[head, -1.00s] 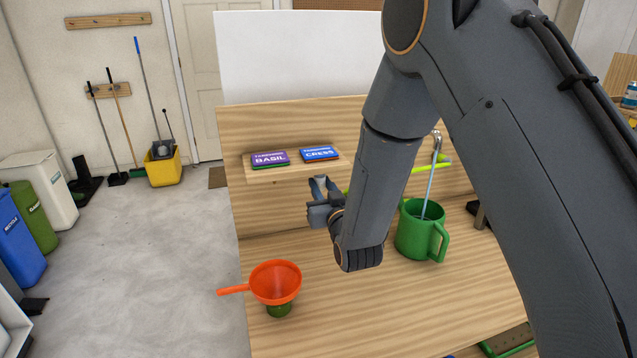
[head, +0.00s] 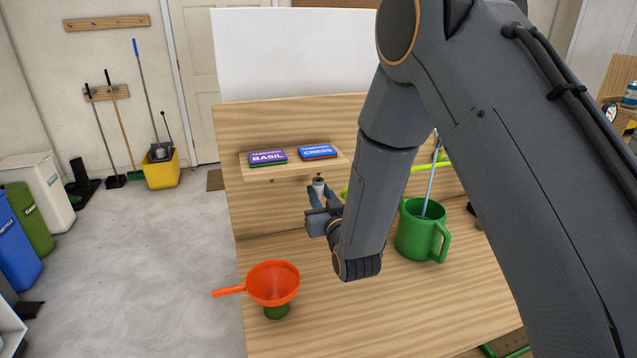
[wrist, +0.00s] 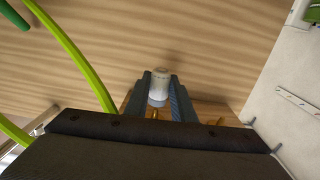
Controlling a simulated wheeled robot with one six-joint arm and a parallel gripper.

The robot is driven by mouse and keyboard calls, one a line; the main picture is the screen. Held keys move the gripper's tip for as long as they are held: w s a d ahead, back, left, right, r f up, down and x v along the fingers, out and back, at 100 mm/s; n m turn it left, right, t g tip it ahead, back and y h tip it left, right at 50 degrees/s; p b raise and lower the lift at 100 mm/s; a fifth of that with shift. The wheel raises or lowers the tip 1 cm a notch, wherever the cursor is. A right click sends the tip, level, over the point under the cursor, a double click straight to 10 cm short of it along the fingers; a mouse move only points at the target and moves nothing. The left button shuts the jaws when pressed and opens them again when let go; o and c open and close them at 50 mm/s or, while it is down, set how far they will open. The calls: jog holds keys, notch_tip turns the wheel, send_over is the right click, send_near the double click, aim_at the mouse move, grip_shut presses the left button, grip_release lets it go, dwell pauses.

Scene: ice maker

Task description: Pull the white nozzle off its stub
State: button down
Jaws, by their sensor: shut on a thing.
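The small white nozzle (wrist: 159,85) sits between the two fingers of my gripper (wrist: 158,92) in the wrist view, with its rounded end showing above them and a grey-blue band lower down. In the head view the pale nozzle (head: 318,183) pokes up between the fingertips of my gripper (head: 319,193), in front of the wooden back panel. My gripper is shut on the nozzle. I cannot make out the stub, or whether the nozzle still touches it.
A shelf (head: 288,174) holding basil and cress packets is just above my gripper. A green mug (head: 420,232) with a rod in it stands right. An orange funnel (head: 272,284) stands front left. A lime-green hose (wrist: 78,58) runs left in the wrist view. The bench's middle front is clear.

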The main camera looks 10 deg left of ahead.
jog(key=shift+s+d+f, duration=0.1)
jog(key=shift+s+f, duration=0.05)
dwell(0.3)
jog(key=shift+p+v, duration=0.45)
jog(key=shift+v, duration=2.35)
jog(key=shift+s, duration=0.1)
